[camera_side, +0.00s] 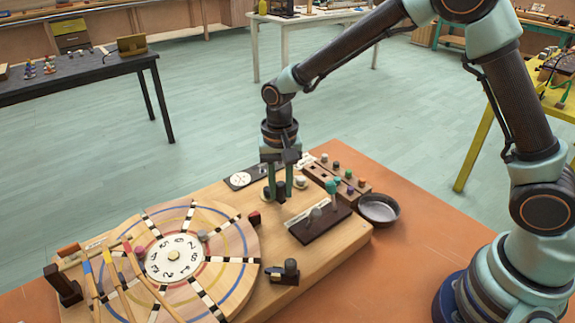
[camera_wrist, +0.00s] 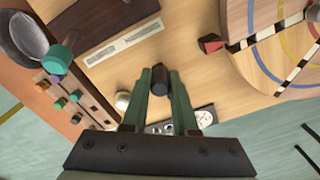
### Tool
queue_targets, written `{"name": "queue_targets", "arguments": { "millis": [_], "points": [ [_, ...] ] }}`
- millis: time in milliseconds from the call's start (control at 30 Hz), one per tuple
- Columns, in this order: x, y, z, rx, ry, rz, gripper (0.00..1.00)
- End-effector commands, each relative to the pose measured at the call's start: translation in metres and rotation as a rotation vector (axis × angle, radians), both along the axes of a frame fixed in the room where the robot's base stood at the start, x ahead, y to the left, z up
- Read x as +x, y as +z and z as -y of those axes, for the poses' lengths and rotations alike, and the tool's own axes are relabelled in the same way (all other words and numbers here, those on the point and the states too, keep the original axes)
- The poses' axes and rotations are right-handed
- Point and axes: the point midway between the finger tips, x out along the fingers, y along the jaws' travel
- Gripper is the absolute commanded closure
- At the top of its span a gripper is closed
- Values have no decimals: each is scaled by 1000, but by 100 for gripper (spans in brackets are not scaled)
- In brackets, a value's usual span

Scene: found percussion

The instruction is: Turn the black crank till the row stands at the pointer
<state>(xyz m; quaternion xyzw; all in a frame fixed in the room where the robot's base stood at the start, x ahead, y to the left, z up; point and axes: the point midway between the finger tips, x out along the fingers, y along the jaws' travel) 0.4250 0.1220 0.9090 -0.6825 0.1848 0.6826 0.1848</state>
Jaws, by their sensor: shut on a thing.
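The big wooden disc (camera_side: 180,219) has a numbered white centre, coloured rings and several black-and-white rows. A red pointer (camera_side: 254,218) stands at its right edge; it also shows in the wrist view (camera_wrist: 211,43). The outer end of one striped row (camera_side: 228,222) lies close to the pointer's tip; I cannot tell whether they line up exactly. My gripper (camera_side: 279,192) is down over the board behind the pointer. In the wrist view its green fingers (camera_wrist: 160,88) are shut on the upright black crank handle (camera_wrist: 160,77). The crank's lower part is hidden.
Beyond are a rack of coloured pegs (camera_side: 347,183) and a metal bowl (camera_side: 379,208). Mallets (camera_side: 118,283) cross the disc's left.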

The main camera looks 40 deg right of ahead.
Motion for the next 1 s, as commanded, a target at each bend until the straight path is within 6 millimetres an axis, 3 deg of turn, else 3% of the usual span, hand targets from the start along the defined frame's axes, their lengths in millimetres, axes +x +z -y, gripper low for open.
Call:
{"name": "queue_targets", "arguments": {
  "millis": [1000],
  "points": [
    [18, 2, 32, 0, 831, 2, 100]
  ]
}}
